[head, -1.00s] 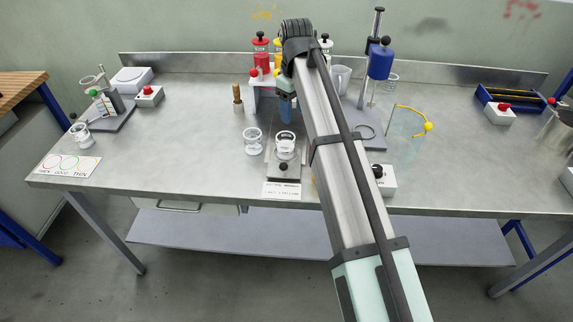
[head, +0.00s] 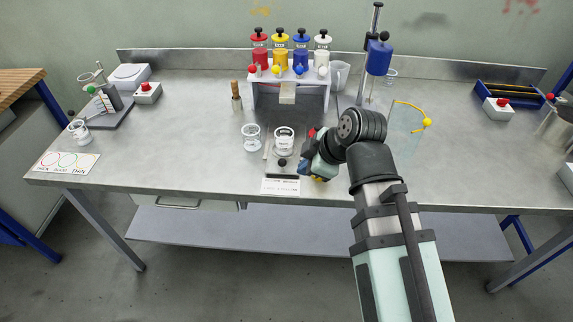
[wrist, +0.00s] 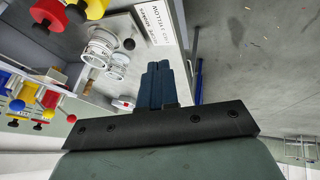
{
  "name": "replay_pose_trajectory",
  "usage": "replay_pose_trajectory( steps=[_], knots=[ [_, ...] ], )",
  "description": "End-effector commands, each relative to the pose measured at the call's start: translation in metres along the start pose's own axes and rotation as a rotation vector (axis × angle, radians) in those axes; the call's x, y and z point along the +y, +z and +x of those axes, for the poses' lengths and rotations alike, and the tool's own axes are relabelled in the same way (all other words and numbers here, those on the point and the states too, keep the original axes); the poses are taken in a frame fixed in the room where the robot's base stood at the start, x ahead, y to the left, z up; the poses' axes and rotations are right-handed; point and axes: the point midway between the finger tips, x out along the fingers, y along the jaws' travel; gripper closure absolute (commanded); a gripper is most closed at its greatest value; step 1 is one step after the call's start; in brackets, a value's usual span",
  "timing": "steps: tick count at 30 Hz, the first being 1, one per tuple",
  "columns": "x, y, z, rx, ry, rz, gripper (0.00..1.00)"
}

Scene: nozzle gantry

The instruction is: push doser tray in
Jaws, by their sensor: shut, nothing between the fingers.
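The doser tray (head: 271,168) is a narrow grey plate lying on the bench in front of the dispenser rack (head: 262,93). It carries a clear glass jar (head: 284,141) and has a black knob (head: 282,162) near its front end. The knob also shows in the wrist view (wrist: 128,44). My gripper (head: 308,165) is just right of the tray's front part, apart from the knob as far as I can tell. In the wrist view its blue fingers (wrist: 158,72) are shut together and empty. The fingertips are partly hidden in the head view.
A second glass jar (head: 251,137) stands left of the tray, and a printed card (head: 281,186) lies at the bench's front edge. A wooden-handled tool (head: 236,97) stands behind. A stand with a blue head (head: 379,57) is at the back right.

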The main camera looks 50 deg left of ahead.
Motion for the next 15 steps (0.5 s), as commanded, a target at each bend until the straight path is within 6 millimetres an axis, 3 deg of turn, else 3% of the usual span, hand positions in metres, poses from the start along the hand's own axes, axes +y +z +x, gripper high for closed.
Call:
replay_pose_trajectory(
  steps=[6, 15],
  knots=[
    [0.008, -0.003, 0.0, 0.012, 0.037, -0.154, 1.0],
    [0.008, -0.004, 0.018, 0.01, 0.033, -0.18, 1.0]
  ],
)
